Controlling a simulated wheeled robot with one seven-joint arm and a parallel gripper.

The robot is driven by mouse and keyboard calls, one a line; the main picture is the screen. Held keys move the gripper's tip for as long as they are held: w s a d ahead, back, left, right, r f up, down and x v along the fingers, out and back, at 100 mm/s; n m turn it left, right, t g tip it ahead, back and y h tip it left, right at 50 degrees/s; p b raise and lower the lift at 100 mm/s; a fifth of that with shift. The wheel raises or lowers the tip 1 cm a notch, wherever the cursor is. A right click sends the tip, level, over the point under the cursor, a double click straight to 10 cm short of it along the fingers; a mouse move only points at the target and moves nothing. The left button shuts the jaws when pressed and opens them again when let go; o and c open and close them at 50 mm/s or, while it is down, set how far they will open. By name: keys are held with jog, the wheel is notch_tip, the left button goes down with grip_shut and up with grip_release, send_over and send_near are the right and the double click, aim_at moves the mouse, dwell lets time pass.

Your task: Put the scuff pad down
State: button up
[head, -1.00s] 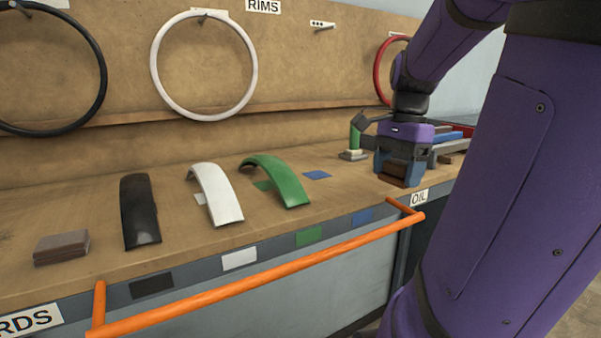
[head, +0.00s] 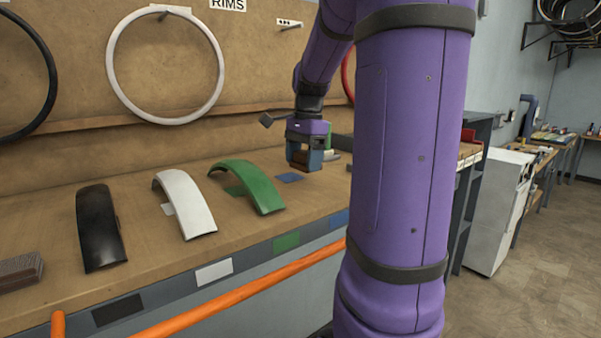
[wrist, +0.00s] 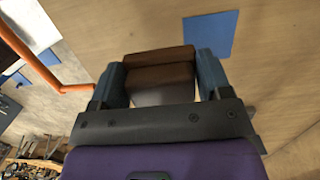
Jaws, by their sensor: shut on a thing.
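The scuff pad, a brown block (head: 299,156), is held between the blue fingers of my gripper (head: 306,160). In the wrist view the pad (wrist: 160,75) fills the space between the two fingertips (wrist: 161,78). My gripper is over the back right of the wooden bench (head: 150,250), just behind and right of a blue square patch (head: 289,177) in the head view. The blue patch also shows bare in the wrist view (wrist: 209,36). The pad looks a little above the bench, but the exact gap cannot be told.
A green fender (head: 255,183), a white fender (head: 186,203) and a black fender (head: 99,228) lie left of my gripper. A brown-grey block (head: 18,272) sits at far left. An orange rail (head: 240,292) runs along the bench front. My arm hides the bench's right part.

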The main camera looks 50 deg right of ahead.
aim_at(301, 183)
jog(key=shift+w+f, duration=0.15)
jog(key=shift+w, duration=0.3)
jog(key=shift+f, duration=1.65)
jog(key=shift+f, duration=0.15)
jog(key=o, duration=1.1)
